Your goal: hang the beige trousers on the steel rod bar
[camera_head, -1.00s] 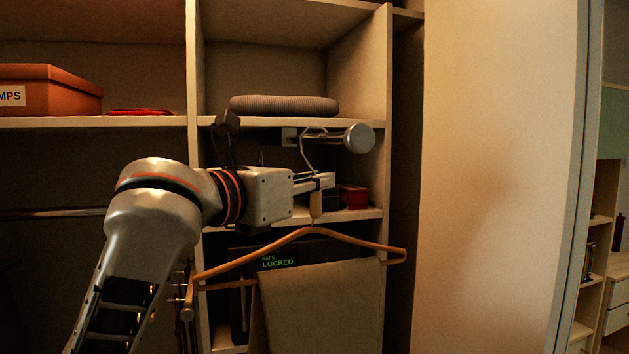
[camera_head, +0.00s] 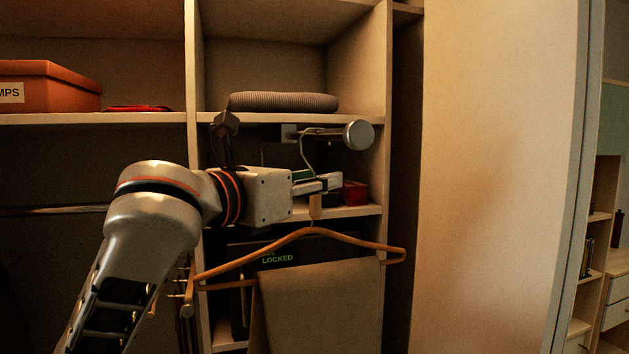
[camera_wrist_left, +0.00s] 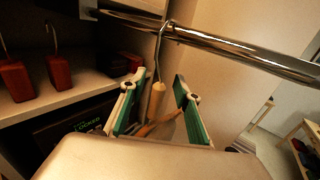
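The beige trousers (camera_head: 325,305) hang folded over the lower bar of an orange-brown wooden hanger (camera_head: 345,238). The hanger's wire hook (camera_head: 304,152) reaches up to the short steel rod bar (camera_head: 326,132) under the shelf. In the left wrist view the hook (camera_wrist_left: 160,50) passes over the steel rod (camera_wrist_left: 215,48). My left gripper (camera_wrist_left: 158,95) is open, its green-padded fingers apart on either side of the hanger's wooden neck (camera_wrist_left: 157,92). It also shows in the head view (camera_head: 318,184), just below the rod. My right gripper is in neither view.
A safe (camera_head: 240,255) reading "LOCKED" stands behind the hanger. A red box (camera_head: 355,194) sits on the shelf behind the gripper. A grey rolled item (camera_head: 283,103) lies on the shelf above, and an orange box (camera_head: 48,88) at upper left. A pale panel (camera_head: 495,180) stands at right.

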